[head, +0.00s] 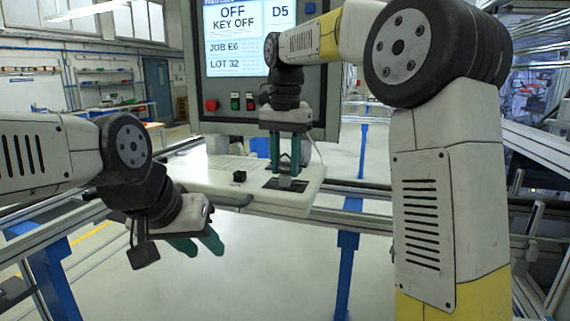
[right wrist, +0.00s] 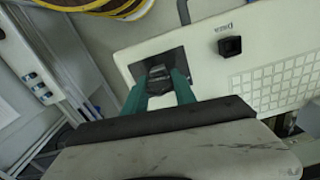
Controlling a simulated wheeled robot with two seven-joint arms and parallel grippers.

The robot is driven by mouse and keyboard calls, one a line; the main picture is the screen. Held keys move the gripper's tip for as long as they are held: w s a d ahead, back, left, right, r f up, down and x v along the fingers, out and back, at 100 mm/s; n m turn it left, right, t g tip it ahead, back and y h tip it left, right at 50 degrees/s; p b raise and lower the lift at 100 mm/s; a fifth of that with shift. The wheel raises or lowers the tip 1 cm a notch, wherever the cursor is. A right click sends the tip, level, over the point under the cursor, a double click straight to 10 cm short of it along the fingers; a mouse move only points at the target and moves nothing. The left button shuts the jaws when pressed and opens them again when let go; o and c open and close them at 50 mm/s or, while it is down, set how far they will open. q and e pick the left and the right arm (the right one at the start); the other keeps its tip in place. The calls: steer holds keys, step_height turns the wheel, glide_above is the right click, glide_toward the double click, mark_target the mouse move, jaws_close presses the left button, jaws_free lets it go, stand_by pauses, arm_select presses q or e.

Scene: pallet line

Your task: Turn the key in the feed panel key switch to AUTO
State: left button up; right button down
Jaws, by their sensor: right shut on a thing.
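The feed panel key switch has a dark plate (head: 272,184) on the white sloping console. The key (right wrist: 157,84) is mostly hidden between the teal fingers of my right gripper (head: 285,168), which is shut on it at the switch. In the right wrist view, my right gripper (right wrist: 160,82) points at the dark plate. The screen (head: 237,38) above reads OFF and KEY OFF. The switch's position marks are too small to read. My left gripper (head: 197,245) is empty, its teal fingers apart, hanging low in front of the console.
The white console (head: 210,178) carries a small black block-like control (head: 239,176) left of the switch and a keypad (right wrist: 280,82). A red button (head: 210,105) and smaller buttons sit below the screen. Metal rails and blue posts (head: 346,260) stand around; the floor below is clear.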

steer(key=m, duration=0.7)
steer(key=c, duration=1.4)
jaws_free()
steer(key=shift+m, duration=0.6)
steer(key=o, duration=0.9)
steer(key=shift+o, duration=0.2)
steer(key=shift+r, duration=0.15)
steer(key=shift+r, duration=3.35)
steer(key=shift+d, duration=0.1)
